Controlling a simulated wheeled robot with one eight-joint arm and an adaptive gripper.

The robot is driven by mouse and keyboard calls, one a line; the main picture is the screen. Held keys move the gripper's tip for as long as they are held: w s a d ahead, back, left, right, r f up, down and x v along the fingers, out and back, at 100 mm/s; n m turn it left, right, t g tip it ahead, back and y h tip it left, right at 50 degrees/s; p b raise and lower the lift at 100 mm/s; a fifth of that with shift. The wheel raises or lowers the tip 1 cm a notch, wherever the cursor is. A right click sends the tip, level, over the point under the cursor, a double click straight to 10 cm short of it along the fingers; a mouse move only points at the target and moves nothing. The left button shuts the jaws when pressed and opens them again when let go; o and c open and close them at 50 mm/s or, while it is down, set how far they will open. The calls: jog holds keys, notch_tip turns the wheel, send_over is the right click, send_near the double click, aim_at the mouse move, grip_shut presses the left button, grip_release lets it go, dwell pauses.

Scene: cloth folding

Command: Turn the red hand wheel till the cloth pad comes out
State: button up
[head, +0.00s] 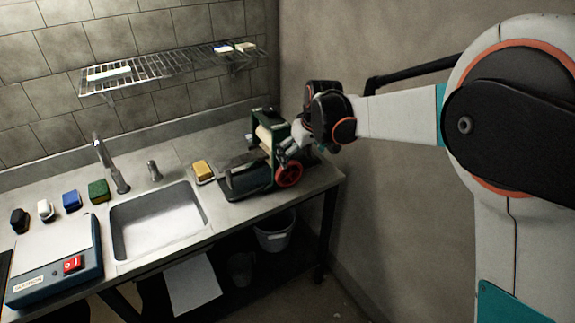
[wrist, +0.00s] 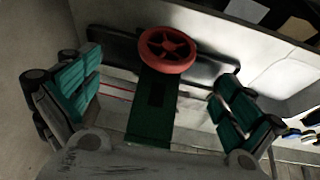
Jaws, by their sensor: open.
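The red hand wheel (head: 288,174) sits on the side of a dark green machine (head: 267,146) at the counter's right end. The wheel (wrist: 167,50) also shows in the wrist view, at the top centre, beyond my fingertips. A pale roll or cloth (head: 268,138) shows inside the machine's frame; I cannot tell if it is the cloth pad. My gripper (head: 292,148) is beside the machine, close to the wheel. In the wrist view my gripper (wrist: 160,98) is open, its teal-padded fingers wide apart on either side of the green machine (wrist: 153,112), with nothing held.
A sink (head: 158,222) lies left of the machine, with a yellow sponge (head: 203,172) between them. Several coloured blocks and a blue device with a red switch (head: 73,264) are at the left. A wire shelf (head: 165,68) hangs above; a wall stands close on the right.

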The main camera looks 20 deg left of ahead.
aim_at(291, 173)
jog(key=b+x, duration=0.1)
jog(key=x, duration=0.3)
jog(key=s+b+x, duration=0.1)
jog(key=x, duration=0.4)
jog(key=b+x, duration=0.1)
jog(key=x, duration=0.3)
jog(key=shift+s+a+f+b, duration=0.1)
jog(key=shift+a+f+b, duration=0.2)
jog(key=shift+a+b, duration=0.1)
jog(key=c, duration=0.9)
